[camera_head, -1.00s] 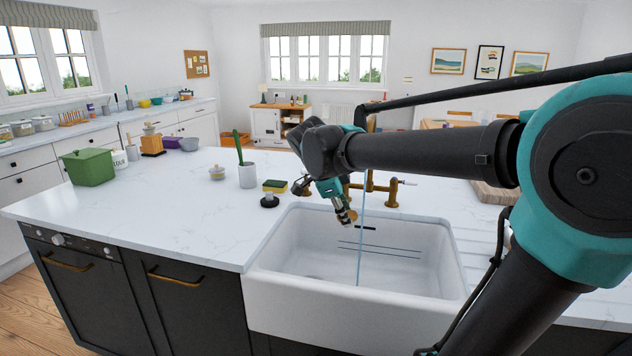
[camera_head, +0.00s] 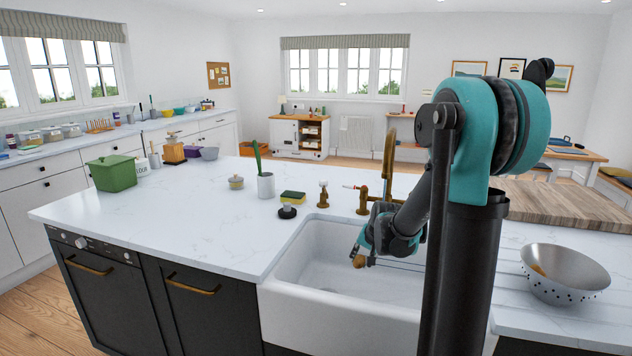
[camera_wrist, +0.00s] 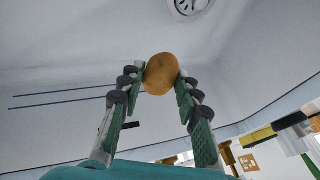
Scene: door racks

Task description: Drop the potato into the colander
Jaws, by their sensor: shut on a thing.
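The potato (camera_wrist: 160,74) is brown and round, held between the two fingertips of my gripper (camera_wrist: 158,82) in the wrist view. In the head view, my gripper (camera_head: 359,257) is over the white sink, with the potato (camera_head: 359,262) at its tip. The colander (camera_head: 565,273) is a grey metal bowl with holes, standing upright on the counter to the right of the sink. A small orange-brown thing (camera_head: 538,270) shows inside it. My gripper is well to the left of the colander and apart from it.
The white sink (camera_head: 335,312) lies under my gripper, with a brass tap (camera_head: 389,165) behind it. A wooden board (camera_head: 555,210) lies behind the colander.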

